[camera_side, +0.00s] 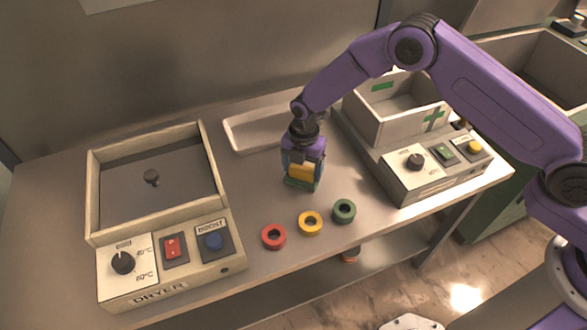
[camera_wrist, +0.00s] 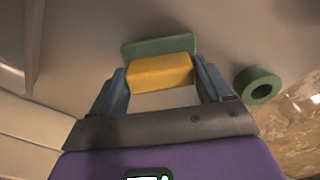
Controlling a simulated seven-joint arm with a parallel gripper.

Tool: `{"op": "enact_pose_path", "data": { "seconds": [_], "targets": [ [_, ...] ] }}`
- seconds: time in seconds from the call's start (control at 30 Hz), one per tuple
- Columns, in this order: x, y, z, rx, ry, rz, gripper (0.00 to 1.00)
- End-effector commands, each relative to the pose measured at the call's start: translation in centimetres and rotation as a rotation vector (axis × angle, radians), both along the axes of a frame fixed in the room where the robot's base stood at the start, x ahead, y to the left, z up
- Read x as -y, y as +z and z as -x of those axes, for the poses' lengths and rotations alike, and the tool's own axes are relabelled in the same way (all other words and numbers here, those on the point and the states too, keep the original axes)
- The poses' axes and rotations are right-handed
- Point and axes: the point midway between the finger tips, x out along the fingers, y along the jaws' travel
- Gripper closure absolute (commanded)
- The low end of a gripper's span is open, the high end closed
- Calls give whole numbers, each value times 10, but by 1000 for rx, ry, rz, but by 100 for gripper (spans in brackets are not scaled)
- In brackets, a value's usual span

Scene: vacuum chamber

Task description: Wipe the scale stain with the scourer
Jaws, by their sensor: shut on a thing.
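The scourer (camera_side: 301,171) is a yellow block with a green pad on its lower side. My gripper (camera_side: 303,166) points down over the middle of the table and is shut on the scourer. In the wrist view the yellow block (camera_wrist: 160,72) sits between the two blue-grey fingers, with the green pad showing beyond it. The scourer is low over the table; I cannot tell whether the pad touches the surface. I cannot make out a scale stain in either view; the scourer and gripper hide part of the table.
Red (camera_side: 273,236), yellow (camera_side: 310,223) and green (camera_side: 344,211) rings lie near the front edge. The dryer box (camera_side: 160,262) stands left, a white tray (camera_side: 237,137) behind, and another box with a knob and buttons (camera_side: 440,172) right. Bare table lies left of my gripper.

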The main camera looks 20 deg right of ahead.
Motion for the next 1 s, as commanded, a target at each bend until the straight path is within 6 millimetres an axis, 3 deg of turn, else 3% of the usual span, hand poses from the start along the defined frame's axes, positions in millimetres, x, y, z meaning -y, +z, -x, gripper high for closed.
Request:
{"op": "enact_pose_path", "data": {
  "seconds": [0.6, 1.0],
  "targets": [
    [57, 0, 0, -3, -1, 1, 50],
    [17, -1, 0, -2, 3, 1, 50]
  ]
}}
